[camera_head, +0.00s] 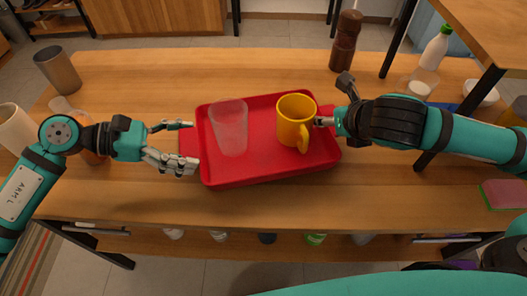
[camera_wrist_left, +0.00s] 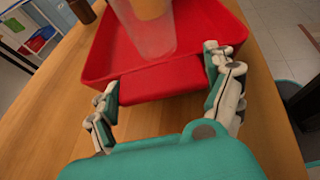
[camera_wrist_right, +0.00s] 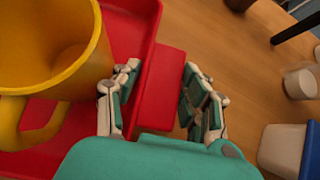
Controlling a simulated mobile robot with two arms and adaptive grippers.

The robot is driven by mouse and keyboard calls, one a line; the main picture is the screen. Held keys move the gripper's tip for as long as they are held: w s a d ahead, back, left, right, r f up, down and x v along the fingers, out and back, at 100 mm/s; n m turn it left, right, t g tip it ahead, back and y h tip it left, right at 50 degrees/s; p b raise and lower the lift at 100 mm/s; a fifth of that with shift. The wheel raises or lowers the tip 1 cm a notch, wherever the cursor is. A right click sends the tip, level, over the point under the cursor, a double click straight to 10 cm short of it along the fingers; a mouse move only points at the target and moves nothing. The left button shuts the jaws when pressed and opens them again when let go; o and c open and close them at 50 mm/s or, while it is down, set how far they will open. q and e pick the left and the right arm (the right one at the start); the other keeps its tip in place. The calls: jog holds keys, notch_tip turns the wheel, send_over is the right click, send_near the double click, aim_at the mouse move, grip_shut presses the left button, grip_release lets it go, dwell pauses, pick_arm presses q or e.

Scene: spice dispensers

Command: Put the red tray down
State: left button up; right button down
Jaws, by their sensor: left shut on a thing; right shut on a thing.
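The red tray (camera_head: 262,166) is over the middle of the wooden table, roughly level. I cannot tell whether its underside touches the tabletop. A clear glass (camera_head: 230,128) stands upright on its left half, and a yellow mug (camera_head: 295,120) stands upright on its right half. My left gripper (camera_head: 184,144) is shut on the tray's left handle, which also shows in the left wrist view (camera_wrist_left: 160,84). My right gripper (camera_head: 328,121) is at the right end, shut on the right handle, seen in the right wrist view (camera_wrist_right: 160,90); its fingers are partly hidden in the head view.
The table (camera_head: 250,208) is bare in front of the tray and behind it. A brown pepper mill (camera_head: 346,40) stands at the back right, with a white bottle (camera_head: 434,48) farther right. A grey cup (camera_head: 58,69) is at the back left. A sponge (camera_head: 503,194) lies at the right.

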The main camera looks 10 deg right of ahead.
pick_arm(q)
jog(key=shift+d+f+b, duration=0.1)
jog(key=shift+f+b, duration=1.3)
jog(key=shift+f, duration=0.2)
pick_arm(e)
jog(key=shift+a+f, duration=0.2)
jog(key=shift+f, duration=1.45)
pick_arm(q)
jog(key=o, duration=1)
pick_arm(e)
jog(key=c, duration=1.1)
grip_release()
pick_arm(q)
jog(key=shift+o, duration=1)
pick_arm(e)
jog(key=o, duration=0.4)
jog(key=shift+d+r, duration=0.1)
